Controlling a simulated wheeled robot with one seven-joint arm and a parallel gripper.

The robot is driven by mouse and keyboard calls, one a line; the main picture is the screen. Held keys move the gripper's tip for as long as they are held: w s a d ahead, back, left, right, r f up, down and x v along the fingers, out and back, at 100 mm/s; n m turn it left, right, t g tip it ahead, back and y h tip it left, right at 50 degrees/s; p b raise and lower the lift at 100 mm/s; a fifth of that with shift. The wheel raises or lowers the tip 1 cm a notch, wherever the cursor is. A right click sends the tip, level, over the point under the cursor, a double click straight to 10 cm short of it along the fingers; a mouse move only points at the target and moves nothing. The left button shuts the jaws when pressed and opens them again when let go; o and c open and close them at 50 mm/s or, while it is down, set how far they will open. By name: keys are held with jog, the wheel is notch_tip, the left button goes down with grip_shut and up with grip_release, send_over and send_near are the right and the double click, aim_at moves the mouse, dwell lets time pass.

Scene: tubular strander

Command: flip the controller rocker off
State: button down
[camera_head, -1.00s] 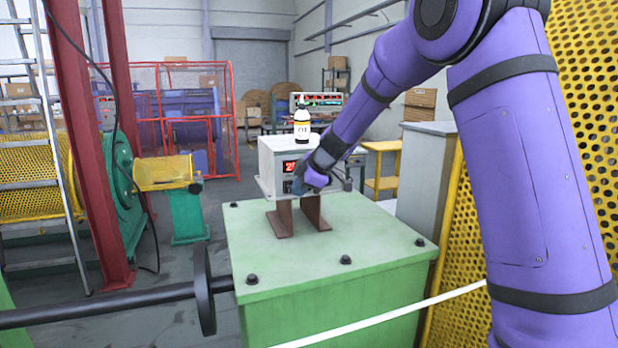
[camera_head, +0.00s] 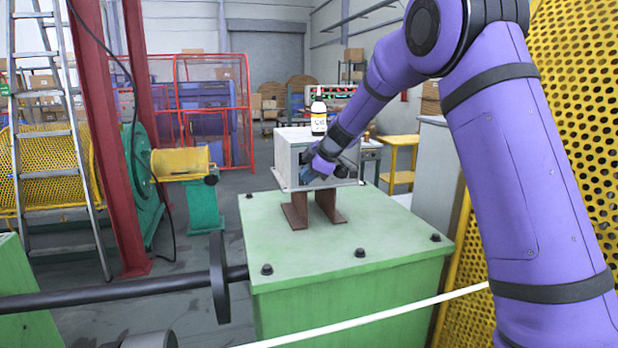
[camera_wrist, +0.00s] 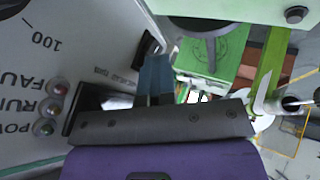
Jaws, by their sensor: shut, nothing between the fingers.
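The controller (camera_head: 291,150) is a pale grey box on two red-brown brackets (camera_head: 296,212) above a green block. My gripper (camera_head: 310,172) is at its front face and hides part of it. In the wrist view the controller's panel (camera_wrist: 75,35) fills the left side, with a row of small indicator lamps and partly cut-off labels. My gripper's blue-grey fingers (camera_wrist: 155,75) are shut and empty beside the panel. A small black part (camera_wrist: 148,47), possibly the rocker, lies just left of the fingertips. I cannot tell whether they touch, nor which way the rocker is set.
A labelled bottle (camera_head: 319,115) stands on top of the controller. The green block's top (camera_head: 350,235) is otherwise mostly clear, with bolts along its edges. A black shaft with a disc (camera_head: 219,280) is at left. Yellow perforated guarding (camera_head: 575,130) stands at right.

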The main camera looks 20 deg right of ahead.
jog(key=shift+r, duration=0.1)
jog(key=shift+w+r, duration=0.1)
jog(key=shift+r, duration=0.65)
